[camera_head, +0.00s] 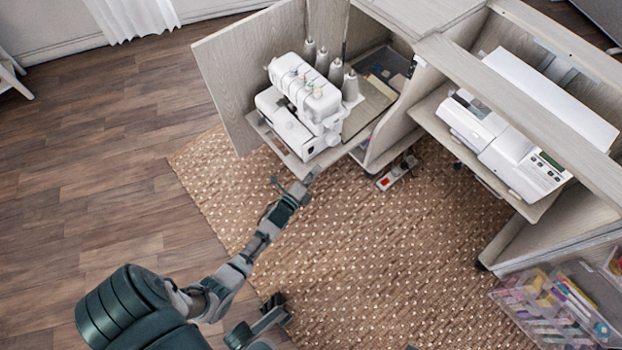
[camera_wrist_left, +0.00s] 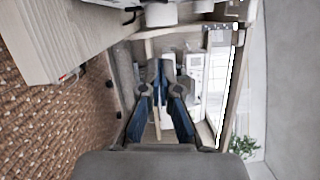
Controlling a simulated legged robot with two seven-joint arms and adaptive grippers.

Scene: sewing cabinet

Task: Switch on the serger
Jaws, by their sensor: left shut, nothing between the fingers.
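The white serger (camera_head: 305,90) stands on a shelf at the open left end of the cabinet in the head view, with thread cones behind it. Its power switch is too small to make out. My left arm reaches up from the lower left, and its gripper (camera_head: 311,175) is just below the serger's near right corner, close to the shelf edge. The left wrist view shows this gripper's fingers (camera_wrist_left: 158,78) closed with nothing between them. Dark gripper-like parts (camera_head: 268,318) show at the bottom of the head view; their jaw state is unclear.
A cabinet door (camera_head: 228,80) stands open left of the serger. A white sewing machine (camera_head: 505,140) sits on the shelf to the right. A power strip (camera_head: 397,172) lies on the floor. A clear box of supplies (camera_head: 550,310) is lower right. The patterned rug (camera_head: 370,260) has free room.

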